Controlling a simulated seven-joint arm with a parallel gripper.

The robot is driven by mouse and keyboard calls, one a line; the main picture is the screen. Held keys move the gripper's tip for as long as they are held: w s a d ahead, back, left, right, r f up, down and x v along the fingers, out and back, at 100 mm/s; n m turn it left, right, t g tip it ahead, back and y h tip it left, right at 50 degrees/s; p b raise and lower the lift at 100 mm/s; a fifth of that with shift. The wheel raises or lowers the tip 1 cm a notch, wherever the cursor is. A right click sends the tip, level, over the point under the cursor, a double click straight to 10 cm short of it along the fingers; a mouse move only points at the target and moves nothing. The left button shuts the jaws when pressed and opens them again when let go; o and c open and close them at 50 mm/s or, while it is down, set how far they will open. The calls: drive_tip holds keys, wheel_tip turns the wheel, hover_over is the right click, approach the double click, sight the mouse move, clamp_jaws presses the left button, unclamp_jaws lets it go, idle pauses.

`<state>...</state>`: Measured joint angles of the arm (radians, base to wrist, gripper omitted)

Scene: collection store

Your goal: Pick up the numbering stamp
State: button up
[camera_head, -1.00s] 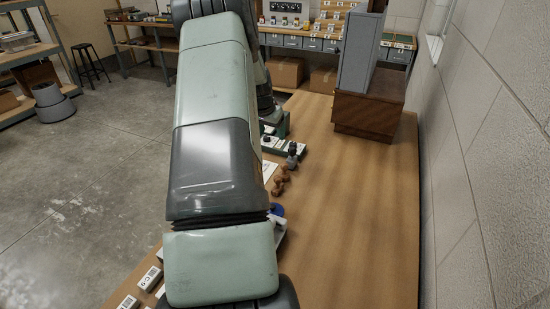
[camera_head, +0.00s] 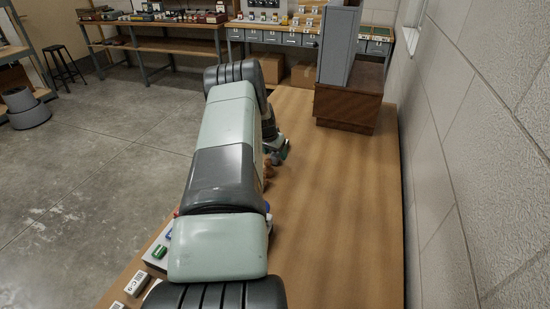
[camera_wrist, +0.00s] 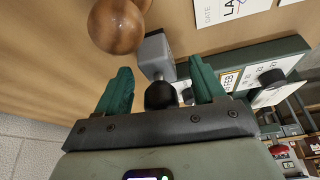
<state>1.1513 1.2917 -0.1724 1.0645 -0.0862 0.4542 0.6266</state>
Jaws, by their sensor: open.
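What looks like the numbering stamp, a grey metal block with a short stem and black round knob (camera_wrist: 155,55), stands in the middle of the wrist view. My gripper (camera_wrist: 160,72) is open, its two green fingers either side of the stem and knob. The fingers appear apart from the stamp, with a gap on each side. In the head view my gripper (camera_head: 279,151) is low over the table, largely behind my arm, and the stamp cannot be made out there.
A round brown wooden object (camera_wrist: 117,24) is close beside the stamp. A brown box (camera_head: 347,108) with a grey cabinet stands farther back. The table's right half (camera_head: 345,220) is clear.

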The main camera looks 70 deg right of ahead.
drive_tip(key=shift+d+f, duration=0.2)
drive_tip(key=shift+f, duration=0.2)
drive_tip(key=c, duration=1.1)
wheel_tip(320, 180, up, 10)
drive_tip(key=shift+r, duration=0.1)
drive_tip(key=shift+c, duration=0.2)
